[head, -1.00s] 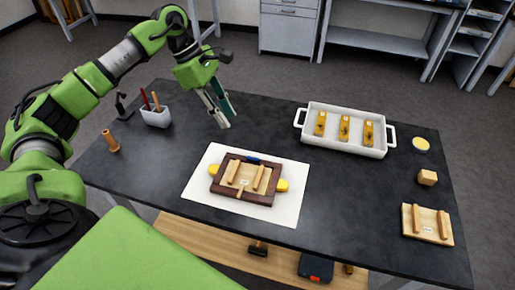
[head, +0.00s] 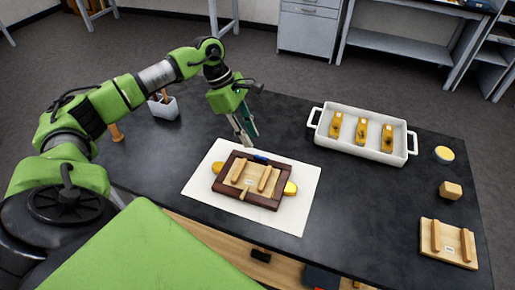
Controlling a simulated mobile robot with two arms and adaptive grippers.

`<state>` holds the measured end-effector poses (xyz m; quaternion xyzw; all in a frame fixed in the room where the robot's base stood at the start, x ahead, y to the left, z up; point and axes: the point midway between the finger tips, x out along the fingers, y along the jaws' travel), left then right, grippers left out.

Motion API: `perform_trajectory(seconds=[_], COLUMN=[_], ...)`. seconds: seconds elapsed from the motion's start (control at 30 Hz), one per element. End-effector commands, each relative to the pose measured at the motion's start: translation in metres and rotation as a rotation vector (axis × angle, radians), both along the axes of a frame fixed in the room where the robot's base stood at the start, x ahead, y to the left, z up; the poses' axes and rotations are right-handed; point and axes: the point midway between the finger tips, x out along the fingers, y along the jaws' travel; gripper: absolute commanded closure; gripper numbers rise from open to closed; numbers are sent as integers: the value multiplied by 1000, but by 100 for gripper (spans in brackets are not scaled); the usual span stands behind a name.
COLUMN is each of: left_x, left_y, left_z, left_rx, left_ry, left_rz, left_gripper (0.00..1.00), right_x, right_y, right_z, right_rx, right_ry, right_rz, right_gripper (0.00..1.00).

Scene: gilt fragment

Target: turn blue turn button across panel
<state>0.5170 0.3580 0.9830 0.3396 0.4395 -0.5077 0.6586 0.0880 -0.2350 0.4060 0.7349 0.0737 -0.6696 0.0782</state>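The blue turn button (head: 261,158) is a small blue piece at the far edge of a dark brown frame (head: 231,198). It looks to lie along that edge; its exact angle is too small to tell. A pale wooden panel (head: 251,179) with two wooden bars sits inside the frame. My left gripper (head: 250,142) points down just beyond the far edge of the frame, above and apart from the blue button. Its two fingers look close together, and I cannot tell whether they are shut. My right gripper is not in view.
The frame lies on a white sheet (head: 300,215) on the black table. Yellow pieces (head: 290,188) stick out at its sides. A white tray (head: 360,150) with several yellow pieces stands right. A second panel (head: 450,240), a wooden block (head: 451,190) and a round yellow-topped dish (head: 444,154) are further right.

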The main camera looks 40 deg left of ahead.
Motion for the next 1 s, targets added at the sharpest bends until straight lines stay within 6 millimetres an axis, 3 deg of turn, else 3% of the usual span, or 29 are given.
perform_trajectory(seconds=[0.2,0.4,0.77,0.87,1.0], left_x=[3,6,7,7,7], left_y=[-17,-24,-26,-26,-26], left_z=[-38,-59,-65,-65,-64], left_rx=[-1,0,0,0,0], left_ry=[2,2,-1,-1,-1], left_rz=[-2,-1,0,0,0], left_gripper=[76,76,76,100,100], right_x=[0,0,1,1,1], right_y=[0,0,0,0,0], right_z=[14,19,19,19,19], right_rx=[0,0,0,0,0], right_ry=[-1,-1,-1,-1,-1], right_rz=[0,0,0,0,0], right_gripper=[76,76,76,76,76])
